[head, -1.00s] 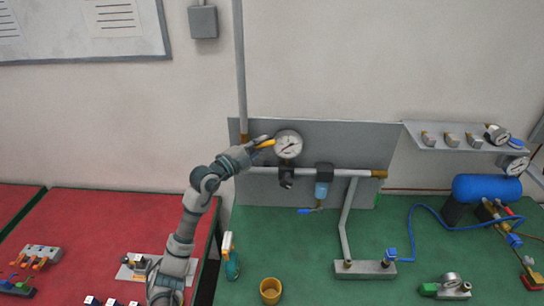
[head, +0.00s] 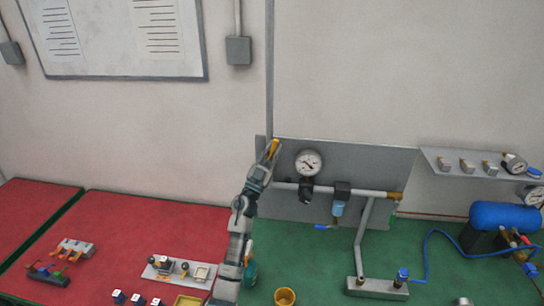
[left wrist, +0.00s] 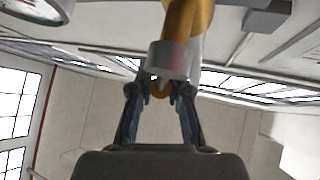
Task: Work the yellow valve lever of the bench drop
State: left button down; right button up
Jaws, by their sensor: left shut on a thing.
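The yellow valve lever (head: 273,147) is at the foot of the vertical pipe, left of the round gauge, and stands steeply in the head view. My left gripper (head: 265,163) reaches up from below and is shut on the lever's lower end. In the left wrist view a yellow part (left wrist: 187,25) with a grey collar (left wrist: 168,60) fills the top middle. The two fingers of my left gripper (left wrist: 160,91) are on either side below the collar. The fingers hide the exact contact. My right gripper is not in view.
The pressure gauge (head: 308,162) and blue-bowled filter (head: 338,208) are close on the right. The grey backboard (head: 375,165) stands behind. A yellow cup (head: 285,297) is on the green bench. The blue tank (head: 505,217) is far right. The red bench (head: 130,235) is left.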

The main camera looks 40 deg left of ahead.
pick_arm(q)
jog(key=n+y, duration=0.2)
jog(key=r+n+y, duration=0.1)
jog(key=shift+s+a+b, duration=0.25)
jog(key=shift+s+b, duration=0.05)
jog(key=shift+s, duration=0.05)
jog(key=shift+s+a+n+y, duration=0.15)
jog(key=shift+a+n+y, duration=0.05)
jog(key=shift+n+y, duration=0.8)
jog(key=shift+s+a+r+n+y+b, duration=0.1)
jog(key=shift+a+n+y+b, duration=0.1)
jog(key=shift+n+y, duration=0.4)
jog(key=shift+s+a+r+n+y+b, duration=0.1)
jog(key=shift+n+y+b, duration=0.1)
jog(key=shift+n+y, duration=0.35)
jog(key=shift+n, duration=0.25)
jog(key=c, duration=1.3)
grip_release()
jog(key=shift+s, duration=0.1)
jog(key=shift+o, duration=1)
jog(key=shift+s+r, duration=0.1)
jog(key=shift+s, duration=0.05)
jog(key=v, duration=1.2)
jog(key=shift+s+d, duration=0.2)
